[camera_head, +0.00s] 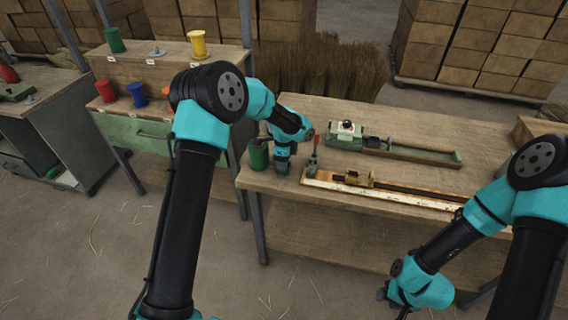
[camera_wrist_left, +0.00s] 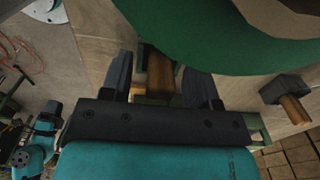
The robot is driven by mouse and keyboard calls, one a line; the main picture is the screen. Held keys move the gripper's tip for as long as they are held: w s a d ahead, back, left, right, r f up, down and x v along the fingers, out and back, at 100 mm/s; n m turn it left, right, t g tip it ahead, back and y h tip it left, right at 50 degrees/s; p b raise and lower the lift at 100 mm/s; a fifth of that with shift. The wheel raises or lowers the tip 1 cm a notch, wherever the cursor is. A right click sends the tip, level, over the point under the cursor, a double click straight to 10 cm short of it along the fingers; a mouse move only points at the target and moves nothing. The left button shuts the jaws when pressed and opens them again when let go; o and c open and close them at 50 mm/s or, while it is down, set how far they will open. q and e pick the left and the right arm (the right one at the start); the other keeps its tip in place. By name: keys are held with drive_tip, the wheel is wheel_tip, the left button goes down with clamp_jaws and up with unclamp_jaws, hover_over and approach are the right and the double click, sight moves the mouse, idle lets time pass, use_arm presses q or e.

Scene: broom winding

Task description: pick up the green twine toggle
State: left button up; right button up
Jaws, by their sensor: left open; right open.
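A green twine spool (camera_head: 259,154) stands at the bench's left end, and a large green round surface (camera_wrist_left: 215,30) fills the top of the left wrist view. A short wooden toggle (camera_wrist_left: 160,76), apparently the green twine's, sits beside that surface. My left gripper (camera_head: 284,168) is low over the bench, just right of the spool. In the left wrist view its open fingers (camera_wrist_left: 158,82) lie on either side of the toggle; contact cannot be told. The head view hides the toggle behind the gripper. My right gripper (camera_head: 393,299) is open and low, in front of the bench.
A second wooden peg in a dark holder (camera_wrist_left: 292,108) is right of my left fingers. On the bench (camera_head: 390,114) are a red-handled clamp (camera_head: 315,150), a long jig (camera_head: 385,189) and a green machine (camera_head: 345,134). Coloured spools stand on a shelf at left.

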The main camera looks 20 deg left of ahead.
idle(0.4)
use_arm(q)
drive_tip(key=c, duration=1)
drive_tip(key=shift+r, duration=0.15)
wheel_tip(320, 180, up, 2)
drive_tip(key=shift+r, duration=0.1)
drive_tip(key=shift+s+d+r, duration=0.15)
drive_tip(key=shift+s+r, duration=0.25)
drive_tip(key=shift+r, duration=0.15)
drive_tip(key=s+d, duration=0.1)
drive_tip(key=s, duration=0.4)
drive_tip(key=s+d+r, duration=0.1)
drive_tip(key=s, duration=0.3)
drive_tip(key=s+d, duration=0.2)
drive_tip(key=s, duration=0.3)
drive_tip(key=shift+s+d+r, duration=0.1)
drive_tip(key=shift+s+r, duration=0.1)
drive_tip(key=shift+s, duration=0.1)
